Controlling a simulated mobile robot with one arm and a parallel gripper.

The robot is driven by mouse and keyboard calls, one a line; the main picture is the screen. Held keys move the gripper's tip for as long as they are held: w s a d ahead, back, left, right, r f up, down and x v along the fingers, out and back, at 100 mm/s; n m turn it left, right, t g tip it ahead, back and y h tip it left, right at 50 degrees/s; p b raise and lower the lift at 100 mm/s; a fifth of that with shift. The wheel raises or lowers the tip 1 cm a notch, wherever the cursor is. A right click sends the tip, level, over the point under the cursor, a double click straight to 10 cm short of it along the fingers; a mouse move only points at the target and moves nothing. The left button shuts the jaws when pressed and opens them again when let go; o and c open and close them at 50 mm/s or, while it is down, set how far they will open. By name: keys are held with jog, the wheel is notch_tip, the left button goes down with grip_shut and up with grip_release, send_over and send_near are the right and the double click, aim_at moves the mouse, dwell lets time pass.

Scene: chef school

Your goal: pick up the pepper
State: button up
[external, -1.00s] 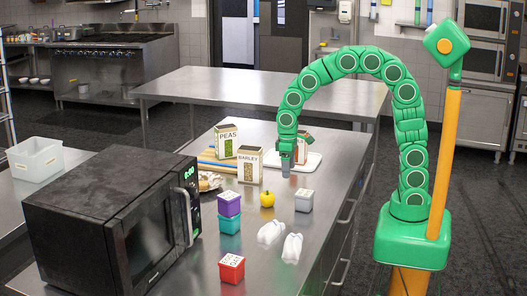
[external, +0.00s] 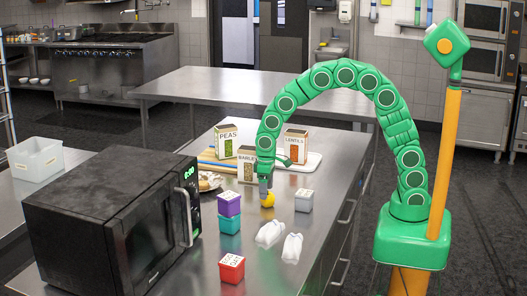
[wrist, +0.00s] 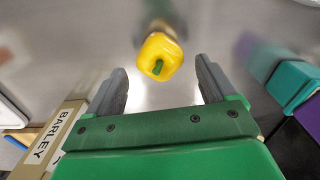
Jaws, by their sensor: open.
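The yellow pepper (external: 267,200) stands on the steel counter in front of the barley box, its green stem upward. In the wrist view the pepper (wrist: 160,57) lies ahead of and between the two grey fingers, beyond their tips. My gripper (external: 265,190) is just above the pepper and partly covers its top in the external view. In the wrist view my gripper (wrist: 162,75) is open, with nothing between its fingers.
A barley box (external: 247,163) stands close behind the gripper. A teal block (external: 229,224) under a purple one is to the left, a grey block (external: 304,201) to the right. A microwave (external: 110,230) fills the left.

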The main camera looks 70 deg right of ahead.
aim_at(269, 203)
jog(key=shift+f, duration=2.3)
jog(key=c, duration=1.1)
jog(key=shift+r, duration=0.1)
